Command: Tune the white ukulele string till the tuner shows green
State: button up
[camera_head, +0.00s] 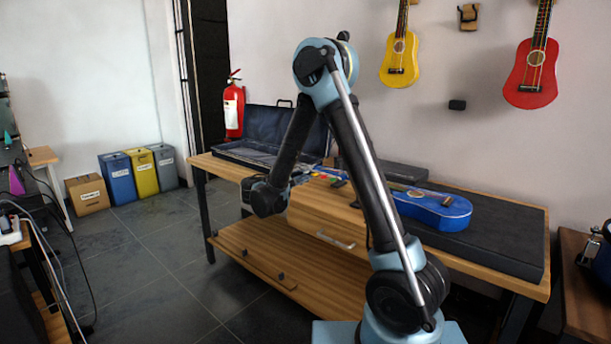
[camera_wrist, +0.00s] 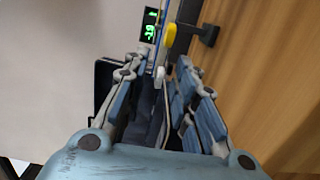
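The blue ukulele (camera_head: 432,207) lies on a black mat on the workbench, its neck pointing left behind my arm. Coloured tuning pegs show small near its head. In the wrist view, a tuner display (camera_wrist: 150,25) is lit with green characters. A yellow peg (camera_wrist: 170,34) on a dark stem stands beside it. A small white peg (camera_wrist: 160,72) lies between my fingers. My gripper (camera_wrist: 161,62) appears open around the white peg, with a gap between the fingertips; contact is unclear.
An open black case (camera_head: 270,135) stands at the bench's left back. The black mat (camera_head: 500,243) covers the right end. A drawer with a handle (camera_head: 336,240) faces front. Yellow (camera_head: 400,62) and red (camera_head: 530,80) ukuleles hang on the wall.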

jog(key=shift+w+d, duration=0.4)
jog(key=shift+w, duration=0.05)
grip_shut()
jog(key=n, duration=0.6)
jog(key=shift+n, duration=0.4)
jog(key=n, duration=0.5)
jog(key=shift+n+t, duration=0.4)
dwell(0.3)
